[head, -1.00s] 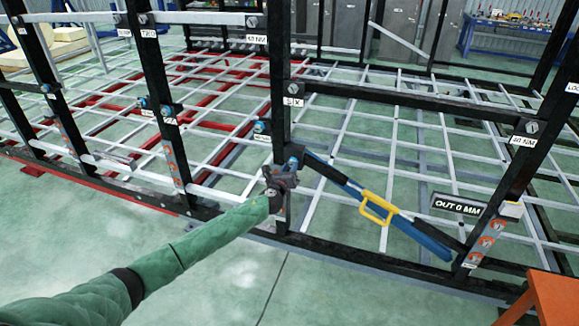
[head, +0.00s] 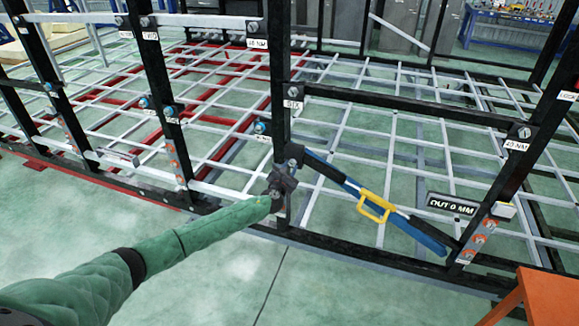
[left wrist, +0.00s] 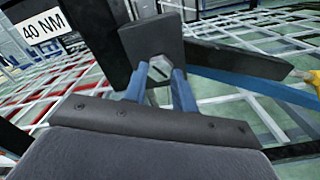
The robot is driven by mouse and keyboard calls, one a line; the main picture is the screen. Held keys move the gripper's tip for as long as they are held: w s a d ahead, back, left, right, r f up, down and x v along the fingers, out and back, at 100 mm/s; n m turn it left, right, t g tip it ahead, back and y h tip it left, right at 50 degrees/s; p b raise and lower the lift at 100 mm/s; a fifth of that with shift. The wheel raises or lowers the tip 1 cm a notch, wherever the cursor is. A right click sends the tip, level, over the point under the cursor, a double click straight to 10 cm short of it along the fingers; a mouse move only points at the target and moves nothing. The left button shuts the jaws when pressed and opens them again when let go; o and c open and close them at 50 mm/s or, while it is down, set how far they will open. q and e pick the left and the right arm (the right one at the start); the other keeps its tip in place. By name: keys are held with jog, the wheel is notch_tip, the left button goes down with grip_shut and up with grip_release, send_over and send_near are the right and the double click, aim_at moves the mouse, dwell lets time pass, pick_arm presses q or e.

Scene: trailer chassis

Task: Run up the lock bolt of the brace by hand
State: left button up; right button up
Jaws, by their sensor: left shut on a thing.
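The brace is a blue bar (head: 337,176) with a yellow handle (head: 375,206), sloping down to the right between two black posts. Its upper left end meets a dark plate on the post marked SIX. The grey hex head of the lock bolt (left wrist: 160,69) shows on that plate in the left wrist view. My left gripper (head: 291,163) is at this end in the head view. Its two blue fingers (left wrist: 160,83) are closed on either side of the bolt head, which stays partly visible between their tips. My right gripper is not in view.
A black sign (head: 452,205) reading OUT 0 MM sits near the brace's lower end. Black posts and a white floor grid fill the frame. An orange stand (head: 535,298) is at the lower right. The green floor in front is clear.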

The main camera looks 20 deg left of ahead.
pick_arm(q)
jog(key=shift+s+d+f+m, duration=0.1)
jog(key=shift+f+m, duration=0.1)
jog(key=shift+m, duration=0.2)
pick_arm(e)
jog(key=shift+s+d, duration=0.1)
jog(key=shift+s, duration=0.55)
pick_arm(q)
jog(key=o, duration=1)
jog(key=shift+r, duration=0.15)
jog(key=shift+s, duration=0.1)
